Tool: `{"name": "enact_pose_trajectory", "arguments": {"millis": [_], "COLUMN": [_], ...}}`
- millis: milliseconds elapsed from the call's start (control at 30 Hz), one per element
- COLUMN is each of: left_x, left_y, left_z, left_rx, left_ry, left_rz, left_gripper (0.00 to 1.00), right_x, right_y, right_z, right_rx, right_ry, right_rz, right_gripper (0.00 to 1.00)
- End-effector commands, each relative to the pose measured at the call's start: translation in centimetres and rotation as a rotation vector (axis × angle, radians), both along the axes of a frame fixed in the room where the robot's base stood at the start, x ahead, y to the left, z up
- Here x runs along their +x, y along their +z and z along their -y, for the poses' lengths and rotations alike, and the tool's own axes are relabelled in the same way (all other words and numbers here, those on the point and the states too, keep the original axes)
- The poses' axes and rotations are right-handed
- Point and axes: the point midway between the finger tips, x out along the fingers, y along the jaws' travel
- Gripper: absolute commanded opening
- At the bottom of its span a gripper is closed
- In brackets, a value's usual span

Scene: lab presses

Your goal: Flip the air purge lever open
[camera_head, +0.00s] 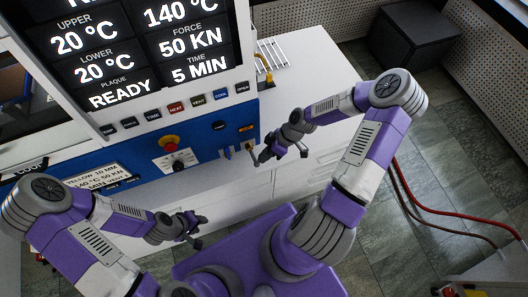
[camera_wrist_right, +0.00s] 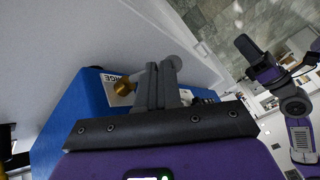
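The air purge lever sits at the lower right corner of the blue press panel. Its brass fitting (camera_wrist_right: 124,87) shows in the right wrist view beside a white label ending in "RGE". A grey rounded piece (camera_wrist_right: 173,63) shows just beyond my fingertips; I cannot tell whether it is the lever's handle. My right gripper (camera_head: 262,156) is at the panel's lower right corner, its fingers close together in the right wrist view (camera_wrist_right: 160,68), right of the brass fitting. No held object is clear between them. My left gripper (camera_head: 198,221) hangs below the panel, apart from it; its opening is unclear.
The blue panel carries a red knob (camera_head: 169,142) and several buttons below the display (camera_head: 150,50). A yellow pipe (camera_head: 266,68) stands above the right corner. The white worktop (camera_head: 310,75) extends right. Red hoses (camera_head: 425,205) lie on the tiled floor.

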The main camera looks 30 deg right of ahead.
Motion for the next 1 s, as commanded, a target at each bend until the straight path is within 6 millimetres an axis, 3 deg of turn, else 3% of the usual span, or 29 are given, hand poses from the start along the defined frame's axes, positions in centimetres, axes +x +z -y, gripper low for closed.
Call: {"name": "enact_pose_trajectory", "arguments": {"millis": [267,500,800,1000], "left_x": [0.0,0.0,0.0,0.0], "left_y": [0.1,0.9,1.4,1.7], "left_z": [0.0,0.0,0.0,0.0], "left_rx": [0.000,0.000,0.000,0.000], "left_ry": [0.000,0.000,0.000,0.000], "left_rz": [0.000,0.000,0.000,0.000], "left_gripper": [0.39,0.39,0.39,0.39], "right_x": [1.2,2.9,-0.4,-1.6], "right_y": [0.3,1.2,6.0,7.7], "right_z": [0.3,2.8,6.6,7.9], "right_rx": [-0.002,-0.003,-0.006,-0.003], "right_ry": [-0.003,0.009,0.009,0.012], "right_rz": [0.008,0.009,0.007,0.007], "right_gripper": [0.00,0.00,0.00,0.00]}}
